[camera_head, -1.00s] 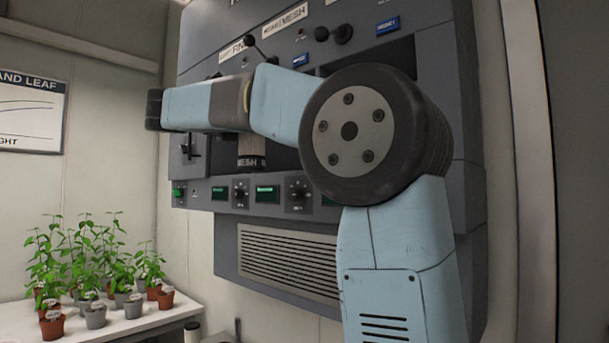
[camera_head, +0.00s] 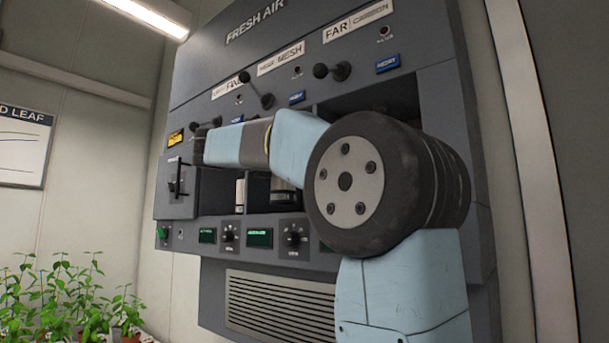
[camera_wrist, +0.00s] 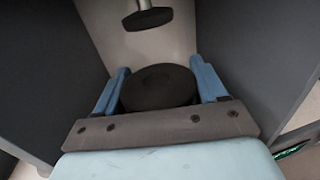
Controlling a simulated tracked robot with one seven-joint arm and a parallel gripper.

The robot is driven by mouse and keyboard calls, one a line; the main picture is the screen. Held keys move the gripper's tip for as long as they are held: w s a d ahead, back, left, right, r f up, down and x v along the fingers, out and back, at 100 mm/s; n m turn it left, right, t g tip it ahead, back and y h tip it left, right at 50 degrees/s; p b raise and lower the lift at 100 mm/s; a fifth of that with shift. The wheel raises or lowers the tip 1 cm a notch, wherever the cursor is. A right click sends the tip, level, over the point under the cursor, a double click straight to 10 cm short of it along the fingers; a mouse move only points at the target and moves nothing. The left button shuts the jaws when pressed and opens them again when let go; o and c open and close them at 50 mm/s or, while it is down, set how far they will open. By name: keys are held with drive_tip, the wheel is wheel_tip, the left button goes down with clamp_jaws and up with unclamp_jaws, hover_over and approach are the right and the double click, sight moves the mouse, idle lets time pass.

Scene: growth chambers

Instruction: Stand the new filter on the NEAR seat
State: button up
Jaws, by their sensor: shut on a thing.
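In the wrist view my gripper (camera_wrist: 160,80) has its two blue fingers on either side of a dark, round-topped thing (camera_wrist: 158,92), apparently the filter, and is shut on it. Only its top shows; its lower part and any label are hidden. In the head view my arm crosses in front of the panel's open bays, and my fingertips cannot be made out. A pale cylinder (camera_head: 240,196) and a dark one with a light band (camera_head: 284,198) show below the arm. I cannot tell which, if either, is held. The NEAR seat itself is not clearly visible.
The grey FRESH AIR panel (camera_head: 290,65) carries black levers (camera_head: 332,71), blue tags and lit displays (camera_head: 260,238). Potted plants (camera_head: 65,295) are at lower left.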

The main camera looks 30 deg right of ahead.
drive_tip(key=w+d+f, duration=0.1)
drive_tip(key=d, duration=0.5)
drive_tip(key=shift+d+f, duration=0.2)
drive_tip(key=shift+f, duration=0.05)
drive_tip(key=shift+f, duration=0.1)
drive_tip(key=o, duration=1.2)
drive_tip(key=shift+c, duration=0.2)
drive_tip(key=s+a, duration=0.1)
drive_tip(key=a, duration=1.1)
drive_tip(key=shift+s, duration=0.4)
